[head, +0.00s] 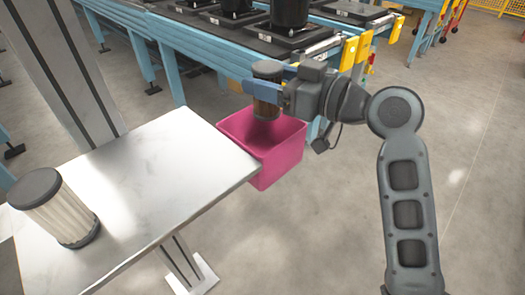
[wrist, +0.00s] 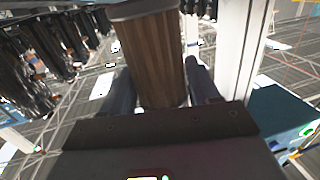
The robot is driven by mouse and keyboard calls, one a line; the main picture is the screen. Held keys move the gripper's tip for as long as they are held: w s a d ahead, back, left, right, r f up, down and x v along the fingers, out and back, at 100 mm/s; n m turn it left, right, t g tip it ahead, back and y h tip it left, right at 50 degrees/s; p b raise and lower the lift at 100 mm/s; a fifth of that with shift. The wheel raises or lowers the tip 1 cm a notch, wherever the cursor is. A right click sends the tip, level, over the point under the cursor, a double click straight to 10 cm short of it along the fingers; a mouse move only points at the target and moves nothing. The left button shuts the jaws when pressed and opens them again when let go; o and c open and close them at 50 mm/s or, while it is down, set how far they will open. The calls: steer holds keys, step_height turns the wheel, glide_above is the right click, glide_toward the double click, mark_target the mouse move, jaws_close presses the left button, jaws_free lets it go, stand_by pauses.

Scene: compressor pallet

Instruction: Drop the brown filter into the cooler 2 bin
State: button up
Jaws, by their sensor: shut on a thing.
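The brown filter (head: 267,106) has a dark cap and is upright in my gripper (head: 264,89), above the pink bin (head: 277,160). Its lower end overlaps the bin's opening in the head view; I cannot tell whether it is below the rim. In the wrist view the brown filter (wrist: 153,55) shows pleated sides between the two fingers of my gripper (wrist: 158,85), which is shut on it. The pink bin is at the right edge of the white table; no label shows on it, so I cannot tell whether it is the cooler 2 bin.
A pale filter with a dark cap (head: 56,208) stands on the white table (head: 150,165) at left. A blue conveyor frame (head: 200,55) carries black units (head: 289,14) behind the bin. Open floor (head: 325,230) lies in front of the bin.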

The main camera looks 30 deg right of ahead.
steer(key=shift+f, duration=0.1)
steer(key=o, duration=1.2)
steer(key=shift+c, duration=0.2)
steer(key=v, duration=0.8)
